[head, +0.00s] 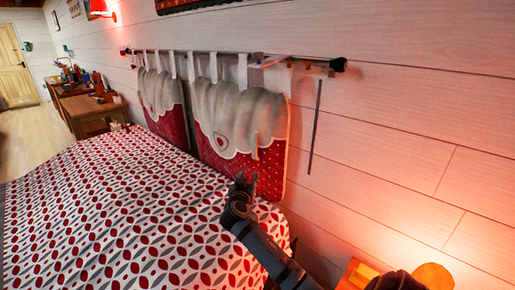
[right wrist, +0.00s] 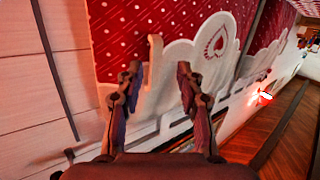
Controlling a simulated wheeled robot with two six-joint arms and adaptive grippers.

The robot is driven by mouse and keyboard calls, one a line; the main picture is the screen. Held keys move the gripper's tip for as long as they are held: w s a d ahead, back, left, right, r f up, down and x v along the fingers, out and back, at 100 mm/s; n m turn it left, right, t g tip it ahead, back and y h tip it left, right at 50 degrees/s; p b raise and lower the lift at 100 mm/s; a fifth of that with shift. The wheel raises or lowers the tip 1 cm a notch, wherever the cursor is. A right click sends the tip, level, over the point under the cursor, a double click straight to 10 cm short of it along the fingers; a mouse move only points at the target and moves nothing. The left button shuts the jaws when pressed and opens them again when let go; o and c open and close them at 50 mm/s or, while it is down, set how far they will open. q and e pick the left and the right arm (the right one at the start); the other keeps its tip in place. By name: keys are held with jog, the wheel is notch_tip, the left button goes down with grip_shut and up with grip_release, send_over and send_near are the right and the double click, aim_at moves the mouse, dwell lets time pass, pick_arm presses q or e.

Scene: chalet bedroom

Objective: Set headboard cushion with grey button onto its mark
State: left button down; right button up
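Two red headboard cushions with white scalloped tops hang by tabs from a rod (head: 215,53). They are the left cushion (head: 168,125) and the right cushion (head: 272,165). The right cushion also fills the upper middle of the right wrist view (right wrist: 112,35). A heart patch and a narrow beige strip (head: 255,146) show on it. I cannot make out a grey button. A dark upright line (head: 315,125) is on the wall right of it; whether this is the mark I cannot tell. My right gripper (head: 243,183) is open before the right cushion's lower part, its fingers (right wrist: 158,70) apart. My left gripper is not in view.
The bed (head: 120,220) with a red, white and grey cover lies below the cushions and left of my right arm. A plank wall (head: 400,150) stands behind. A glowing lamp (head: 433,277) is at lower right. A cluttered wooden desk (head: 88,105) stands far left.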

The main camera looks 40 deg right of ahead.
jog(key=m+h, duration=0.1)
send_near(254, 148)
jog(key=shift+t, duration=0.4)
jog(key=p+x, duration=0.1)
jog(key=x, duration=0.8)
jog(key=shift+s+d+f, duration=0.1)
jog(key=shift+d+f, duration=0.05)
jog(key=shift+d, duration=0.05)
jog(key=shift+c, duration=0.2)
grip_shut()
